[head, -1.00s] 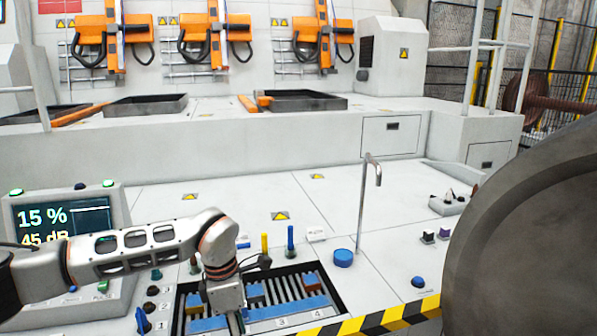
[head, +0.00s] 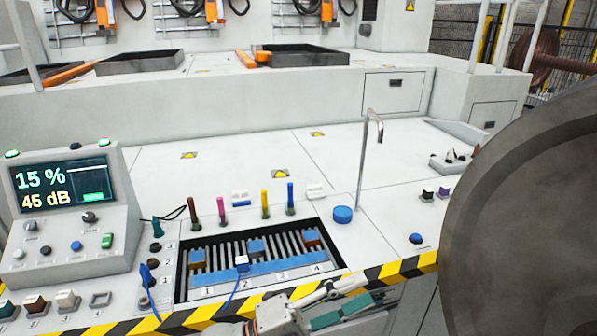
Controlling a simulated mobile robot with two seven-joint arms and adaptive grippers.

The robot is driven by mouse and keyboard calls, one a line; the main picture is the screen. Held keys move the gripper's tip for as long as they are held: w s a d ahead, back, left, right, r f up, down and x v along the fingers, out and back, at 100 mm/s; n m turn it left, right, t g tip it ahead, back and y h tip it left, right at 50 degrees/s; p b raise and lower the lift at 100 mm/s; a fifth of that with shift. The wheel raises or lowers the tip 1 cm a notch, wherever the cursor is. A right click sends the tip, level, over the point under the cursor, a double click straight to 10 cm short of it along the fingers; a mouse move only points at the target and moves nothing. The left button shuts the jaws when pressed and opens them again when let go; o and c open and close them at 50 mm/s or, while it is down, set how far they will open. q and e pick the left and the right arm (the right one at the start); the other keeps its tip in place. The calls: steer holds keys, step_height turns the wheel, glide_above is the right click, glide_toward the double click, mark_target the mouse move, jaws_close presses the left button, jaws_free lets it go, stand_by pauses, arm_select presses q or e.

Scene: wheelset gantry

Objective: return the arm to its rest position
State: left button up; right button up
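My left gripper (head: 370,290) is low in the head view, in front of the black-and-yellow striped edge, pointing right. Its two fingers look apart, with nothing visible between them. It is clear of the numbered tray (head: 332,250). My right gripper is not in view.
The tray holds dark bars and blue blocks, with a small white-and-blue piece (head: 242,263) and blue cable at its front. A control panel (head: 75,215) reads 15 % and 45 dB. A bent metal pipe (head: 362,165) stands behind. A large dark wheel (head: 530,220) fills the right side.

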arm_select(q)
steer(key=w+a+f+n+t+y, duration=0.2)
steer(key=a+f+n+t+y, duration=0.35)
steer(key=a+f+n, duration=0.35)
steer(key=w+a+f+n+t+y, duration=0.2)
steer(key=a+f+n+t+y, duration=0.3)
steer(key=a+f+n+y, duration=0.45)
steer(key=s+a+f+n+g+y, duration=0.3)
steer(key=s+a+f+n+g, duration=0.2)
steer(key=s+a+f+n, duration=0.4)
steer(key=s+a+f, duration=0.2)
steer(key=s+f, duration=0.2)
steer(key=f, duration=0.2)
steer(key=shift+s+a+f, duration=0.15)
steer(key=shift+s+a, duration=0.05)
steer(key=shift+a, duration=0.05)
steer(key=shift+n, duration=0.25)
stand_by(0.8)
